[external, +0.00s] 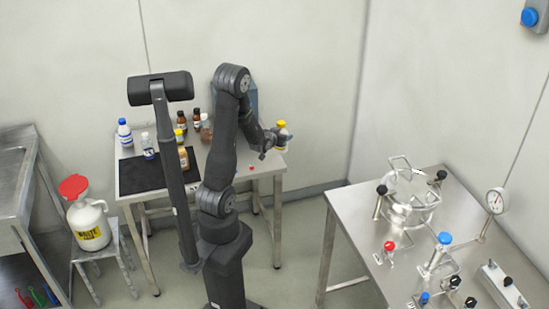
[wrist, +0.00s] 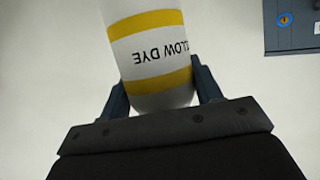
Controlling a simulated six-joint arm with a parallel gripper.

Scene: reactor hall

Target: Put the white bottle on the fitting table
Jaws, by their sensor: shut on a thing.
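My gripper (external: 273,138) is shut on a whitish bottle (external: 282,134) with a yellow cap, held in the air by the right end of the back table. In the wrist view the bottle (wrist: 152,55) is between both fingers of my gripper (wrist: 162,90); its label has yellow bands and reads "YELLOW DYE", upside down. A white bottle with a blue cap (external: 125,133) stands at the back table's left. Which table is the fitting table is not marked; the right steel table (external: 345,215) carries fittings and has some bare top.
The back table (external: 262,162) holds a dark mat (external: 136,178) and several bottles. A white jug (external: 90,225) stands on a stool at left. A vessel (external: 408,210), valves and a gauge (external: 495,201) crowd the right table. A wall box (wrist: 292,28) is at upper right.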

